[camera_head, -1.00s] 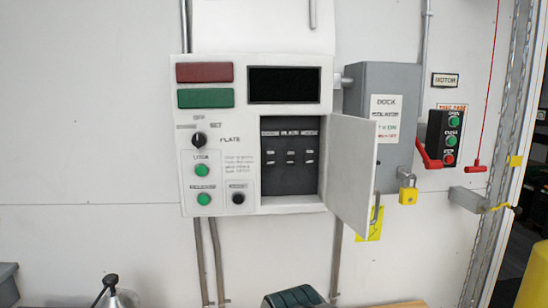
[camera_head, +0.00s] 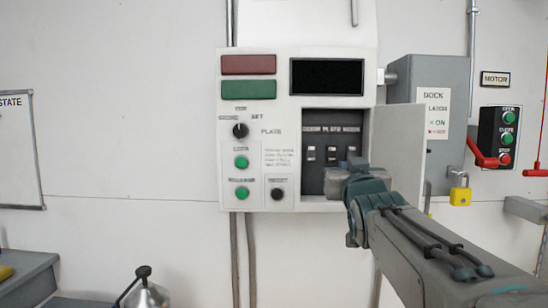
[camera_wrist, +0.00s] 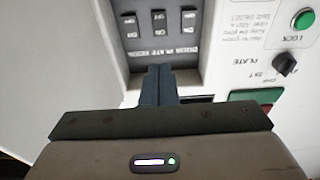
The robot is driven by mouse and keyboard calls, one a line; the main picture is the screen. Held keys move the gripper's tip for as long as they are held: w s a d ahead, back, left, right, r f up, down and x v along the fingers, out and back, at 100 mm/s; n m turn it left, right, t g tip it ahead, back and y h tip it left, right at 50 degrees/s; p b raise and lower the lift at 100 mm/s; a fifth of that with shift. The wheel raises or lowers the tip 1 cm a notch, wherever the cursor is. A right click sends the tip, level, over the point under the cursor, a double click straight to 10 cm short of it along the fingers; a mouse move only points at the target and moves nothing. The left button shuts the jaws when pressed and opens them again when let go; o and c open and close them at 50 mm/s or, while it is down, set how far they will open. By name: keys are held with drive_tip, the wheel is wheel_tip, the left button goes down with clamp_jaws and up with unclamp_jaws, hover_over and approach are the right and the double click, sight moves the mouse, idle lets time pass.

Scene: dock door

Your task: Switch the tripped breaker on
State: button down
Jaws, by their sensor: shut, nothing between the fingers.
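The breaker recess (camera_head: 310,180) is in the white control panel (camera_head: 292,130), with its white door (camera_head: 398,150) swung open to the right. Small breaker switches (camera_head: 311,154) stand in a row under a label strip. The wrist view shows three of them, left (camera_wrist: 129,25), middle (camera_wrist: 158,20) and right (camera_wrist: 189,20), upside down. I cannot tell which one is tripped. My gripper (camera_head: 350,174) is in front of the recess's lower right and covers part of it. In the wrist view its fingertips (camera_wrist: 158,72) are shut and empty, close to the label strip, apart from the switches.
The open door stands close beside my arm. The panel has a black selector knob (camera_head: 240,130) and green buttons (camera_head: 241,162). A grey isolator box (camera_head: 455,80) with a yellow padlock (camera_head: 460,190) and a red handle (camera_head: 482,155) are on the right. A silver canister (camera_head: 146,293) stands low left.

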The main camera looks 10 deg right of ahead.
sight(332, 148)
idle(0.3)
drive_tip(key=p+x, duration=0.4)
drive_tip(key=x, duration=1)
drive_tip(key=shift+w+r+p, duration=0.2)
drive_tip(key=shift+r+p, duration=0.2)
drive_tip(key=shift+p, duration=0.55)
drive_tip(key=shift+d+f+g, duration=0.1)
drive_tip(key=shift+f+g, duration=0.2)
drive_tip(key=shift+s+b, duration=0.1)
drive_tip(key=shift+b, duration=0.25)
drive_tip(key=shift+s+a, duration=0.25)
drive_tip(key=shift+a, duration=0.05)
drive_tip(key=s+a+r+b, duration=0.2)
drive_tip(key=s+a+b, duration=0.1)
drive_tip(key=s, duration=0.9)
drive_tip(key=shift+s+a, duration=0.15)
drive_tip(key=shift+s, duration=0.15)
